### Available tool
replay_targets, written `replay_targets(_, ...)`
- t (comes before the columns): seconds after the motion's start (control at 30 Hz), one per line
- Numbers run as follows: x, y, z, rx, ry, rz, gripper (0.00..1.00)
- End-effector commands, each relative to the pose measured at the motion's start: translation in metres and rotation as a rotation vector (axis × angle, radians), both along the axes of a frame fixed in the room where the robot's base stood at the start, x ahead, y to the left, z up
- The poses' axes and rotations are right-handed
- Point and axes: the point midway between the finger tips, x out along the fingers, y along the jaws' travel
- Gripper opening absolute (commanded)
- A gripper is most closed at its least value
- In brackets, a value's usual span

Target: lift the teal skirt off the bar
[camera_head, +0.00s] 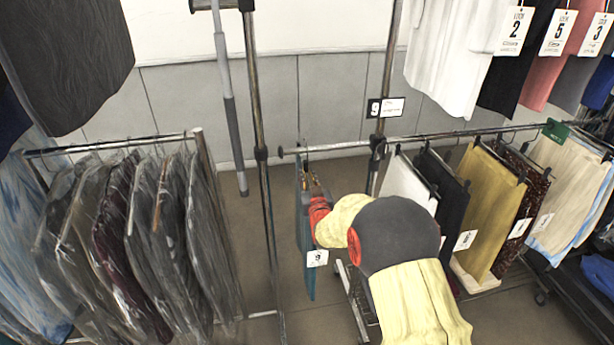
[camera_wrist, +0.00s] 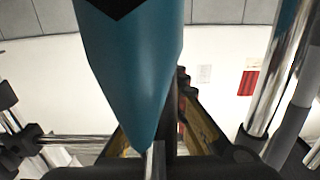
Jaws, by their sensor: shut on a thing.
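The teal skirt (camera_head: 308,255) hangs narrow and edge-on below the left end of the right rack's bar (camera_head: 340,145). A white tag marked 9 (camera_head: 317,258) is on it. My gripper (camera_head: 316,188) is at the skirt's upper part, just under the bar, and is shut on it; my arm hides part of this spot. In the wrist view the teal skirt (camera_wrist: 135,75) fills the upper middle, close to the camera, and the gripper fingers (camera_wrist: 165,155) show below it. Whether the hanger hook still rests on the bar is unclear.
White, black, mustard and dark patterned garments (camera_head: 490,215) hang to the right on the same bar. An upright post (camera_head: 387,95) with a 9 sign (camera_head: 385,107) stands beside the skirt. A left rack holds several bagged garments (camera_head: 150,230). Floor shows between the racks.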

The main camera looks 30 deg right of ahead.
Motion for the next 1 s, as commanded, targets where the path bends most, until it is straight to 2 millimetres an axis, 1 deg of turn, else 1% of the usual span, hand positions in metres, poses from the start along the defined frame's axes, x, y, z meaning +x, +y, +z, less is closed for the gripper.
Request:
replay_targets(0.03,0.001,0.000,0.006,-0.002,-0.006,0.000,0.00)
replay_targets(0.7,0.001,0.000,0.032,-0.002,-0.009,0.000,0.00)
replay_targets(1.0,0.002,0.000,0.038,-0.003,-0.010,0.000,0.00)
